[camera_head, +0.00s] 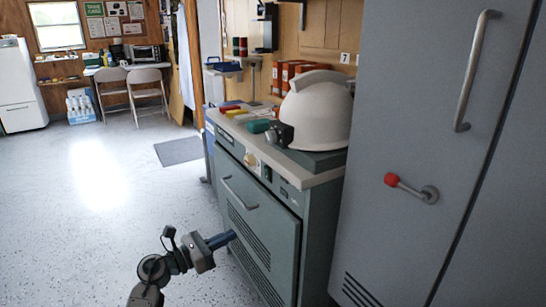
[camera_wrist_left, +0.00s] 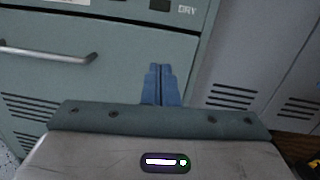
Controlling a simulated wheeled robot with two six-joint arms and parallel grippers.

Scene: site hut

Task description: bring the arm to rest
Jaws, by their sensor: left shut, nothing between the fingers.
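My left gripper (camera_head: 222,241) is low in the head view, in front of the grey-green cabinet (camera_head: 265,238). Its blue fingers are shut with nothing between them. In the left wrist view the shut fingers (camera_wrist_left: 161,84) point at the cabinet front, near its right edge. From these views I cannot tell how close the fingertips are to the cabinet. My right gripper is not in view.
A white helmet (camera_head: 318,112) with a lamp sits on the cabinet top. A bar handle (camera_head: 240,194) sticks out of the cabinet front. A tall grey locker (camera_head: 410,150) with a red-knobbed lever (camera_head: 391,180) stands at right. The floor (camera_head: 100,220) at left is clear.

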